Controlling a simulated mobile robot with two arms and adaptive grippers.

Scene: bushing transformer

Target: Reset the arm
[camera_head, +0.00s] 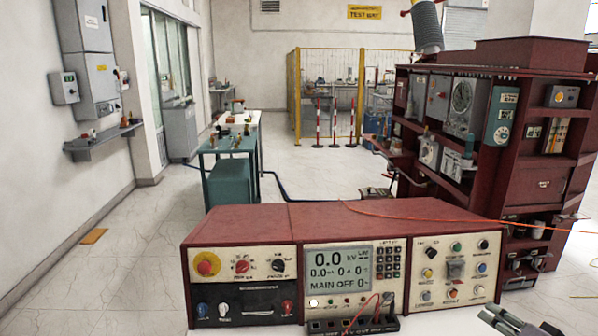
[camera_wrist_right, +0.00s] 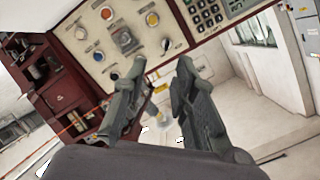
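My right gripper (camera_head: 505,319) shows at the bottom right of the head view, in front of the right part of the red test console (camera_head: 390,211). In the right wrist view the two dark fingers of the right gripper (camera_wrist_right: 162,66) stand apart with nothing between them, before the console's cream button panel (camera_wrist_right: 100,46). My left gripper is in neither view.
The console's display (camera_head: 338,270) reads 0.0 and MAIN OFF. An orange cable (camera_head: 440,217) runs across its top. Behind it stands a dark red equipment rack (camera_head: 535,185). A teal table (camera_head: 232,180) stands left of centre. The floor at left is mostly clear.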

